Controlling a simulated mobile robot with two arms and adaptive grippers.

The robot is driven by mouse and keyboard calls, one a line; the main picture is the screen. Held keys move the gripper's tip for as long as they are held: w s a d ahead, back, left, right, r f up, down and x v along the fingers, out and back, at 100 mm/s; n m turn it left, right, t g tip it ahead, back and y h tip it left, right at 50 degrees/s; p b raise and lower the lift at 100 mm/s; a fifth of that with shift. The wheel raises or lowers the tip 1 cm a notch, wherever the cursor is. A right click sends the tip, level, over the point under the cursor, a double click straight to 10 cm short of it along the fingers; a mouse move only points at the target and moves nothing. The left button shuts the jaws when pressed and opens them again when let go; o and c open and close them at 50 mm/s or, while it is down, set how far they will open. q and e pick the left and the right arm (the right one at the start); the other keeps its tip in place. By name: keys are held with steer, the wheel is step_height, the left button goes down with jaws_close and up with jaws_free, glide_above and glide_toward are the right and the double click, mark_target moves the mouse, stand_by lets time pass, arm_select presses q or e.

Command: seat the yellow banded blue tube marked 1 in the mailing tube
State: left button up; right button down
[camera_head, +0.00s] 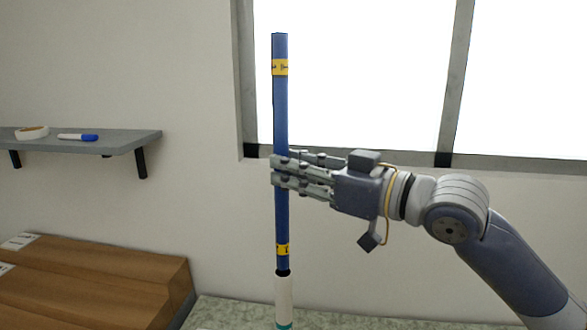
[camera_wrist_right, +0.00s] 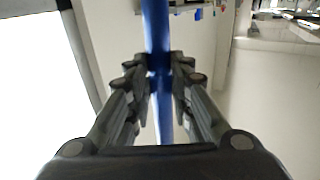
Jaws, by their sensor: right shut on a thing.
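The blue tube (camera_head: 281,110) stands upright in the head view, with a yellow band near its top and another near its lower end. The lower band carries a dark mark that looks like a 1. My right gripper (camera_head: 280,171) is shut on the tube around its middle. The wrist view shows the blue tube (camera_wrist_right: 157,25) between the two sets of fingers. The white mailing tube (camera_head: 284,298) with a teal band stands directly below. The blue tube's lower end meets its dark mouth; I cannot tell whether it is inside. My left gripper is out of view.
A grey wall shelf (camera_head: 120,142) at the left holds a white dish (camera_head: 32,132) and a blue-capped marker (camera_head: 78,137). Brown stepped wooden blocks (camera_head: 100,280) with white labels lie at the lower left. A speckled counter (camera_head: 225,313) runs along the bottom. A window is behind my arm.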

mark_target(288, 253)
steer(key=shift+p, duration=0.55)
stand_by(0.7)
steer(key=shift+f+b, duration=4.6)
steer(key=shift+f, duration=3.5)
